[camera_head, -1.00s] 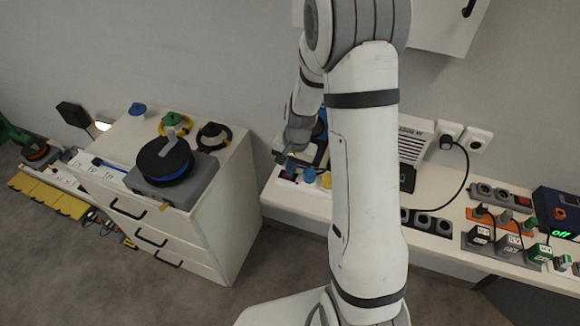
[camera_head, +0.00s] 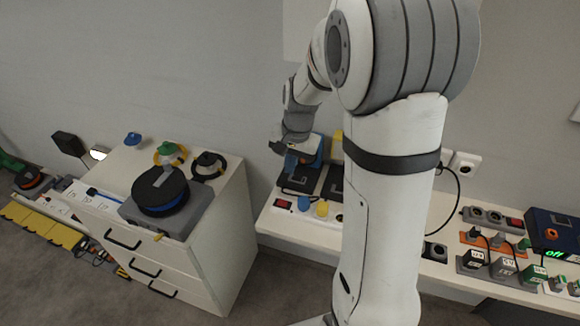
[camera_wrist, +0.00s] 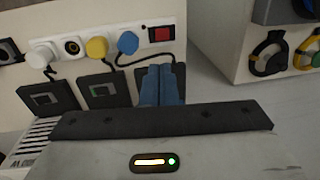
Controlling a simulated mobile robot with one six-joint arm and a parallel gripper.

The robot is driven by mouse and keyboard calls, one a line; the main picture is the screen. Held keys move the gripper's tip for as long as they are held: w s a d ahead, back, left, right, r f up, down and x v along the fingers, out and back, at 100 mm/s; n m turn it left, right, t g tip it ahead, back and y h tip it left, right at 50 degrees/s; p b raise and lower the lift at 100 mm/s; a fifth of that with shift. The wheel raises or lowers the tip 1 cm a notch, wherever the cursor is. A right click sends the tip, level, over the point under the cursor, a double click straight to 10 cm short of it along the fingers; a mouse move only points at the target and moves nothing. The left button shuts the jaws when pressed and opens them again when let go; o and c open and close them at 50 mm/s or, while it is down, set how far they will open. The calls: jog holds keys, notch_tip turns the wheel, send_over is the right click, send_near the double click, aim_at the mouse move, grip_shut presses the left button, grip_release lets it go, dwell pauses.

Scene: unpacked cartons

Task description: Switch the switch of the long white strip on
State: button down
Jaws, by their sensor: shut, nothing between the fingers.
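The long white strip (camera_wrist: 143,33) lies across the upper part of the wrist view. It carries a red switch (camera_wrist: 161,34) at its right end, then a blue plug (camera_wrist: 128,42), a yellow plug (camera_wrist: 96,47) and a white plug (camera_wrist: 43,54). In the head view, the red switch (camera_head: 282,204) is at the strip's left end, on the white bench. My gripper (camera_wrist: 163,70) has its blue fingers shut together and empty. It is above and apart from the strip, with the switch beyond its tips. Whether the switch is on cannot be told.
Black square adapters (camera_wrist: 103,91) with cables lie beside the strip. A white drawer cabinet (camera_head: 215,215) with reels on top stands left of the bench. Other strips and plugs, including an orange strip (camera_head: 482,240), lie at the right. My arm hides the bench's middle.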

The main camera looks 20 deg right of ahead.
aim_at(280, 201)
jog(key=w+a+b, duration=0.1)
jog(key=b, duration=0.3)
jog(key=shift+r+b, duration=0.2)
jog(key=shift+b, duration=0.15)
jog(key=f, duration=0.4)
jog(key=a+f, duration=0.1)
jog(key=f, duration=0.4)
jog(key=w+f, duration=0.1)
jog(key=f, duration=0.4)
jog(key=shift+a, duration=0.2)
